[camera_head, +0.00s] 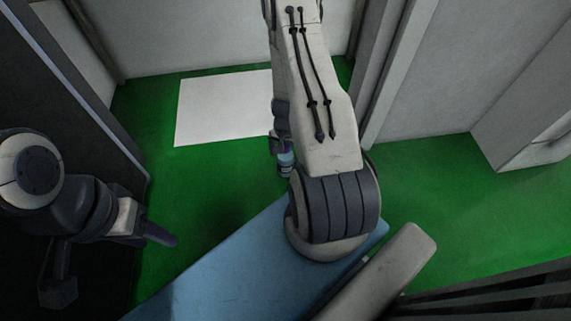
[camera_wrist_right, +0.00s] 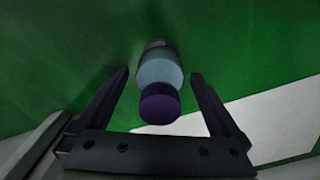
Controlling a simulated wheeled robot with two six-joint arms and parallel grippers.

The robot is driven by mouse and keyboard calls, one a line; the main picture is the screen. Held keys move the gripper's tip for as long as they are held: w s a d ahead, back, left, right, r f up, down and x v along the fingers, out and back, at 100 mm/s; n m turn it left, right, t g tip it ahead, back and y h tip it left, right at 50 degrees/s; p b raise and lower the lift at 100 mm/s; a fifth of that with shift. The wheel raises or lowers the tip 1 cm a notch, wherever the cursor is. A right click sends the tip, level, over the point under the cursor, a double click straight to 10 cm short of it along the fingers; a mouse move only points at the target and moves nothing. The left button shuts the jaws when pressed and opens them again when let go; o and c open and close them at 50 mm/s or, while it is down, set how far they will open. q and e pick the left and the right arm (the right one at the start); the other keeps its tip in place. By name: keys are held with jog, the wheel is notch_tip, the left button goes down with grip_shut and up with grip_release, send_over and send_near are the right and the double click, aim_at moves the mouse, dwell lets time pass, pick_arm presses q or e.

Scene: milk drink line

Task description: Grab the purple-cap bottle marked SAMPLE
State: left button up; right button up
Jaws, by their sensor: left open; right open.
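The purple-cap bottle (camera_wrist_right: 161,72) has a pale blue body and a dark band at its far end; no marking is readable. It also shows small in the head view (camera_head: 286,162), on the green surface, partly hidden by my right arm. My right gripper (camera_wrist_right: 160,76) is open, with one finger on each side of the bottle and visible gaps between. In the head view my right gripper is mostly hidden behind its arm. My left gripper (camera_head: 110,264) is open and empty at the left, far from the bottle.
A blue panel (camera_head: 225,265) lies in the foreground. Grey walls stand behind and right; a dark panel stands left. Green space right of my right arm is clear.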

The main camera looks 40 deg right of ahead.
jog(key=shift+r, duration=0.1)
grip_shut()
jog(key=shift+r, duration=0.15)
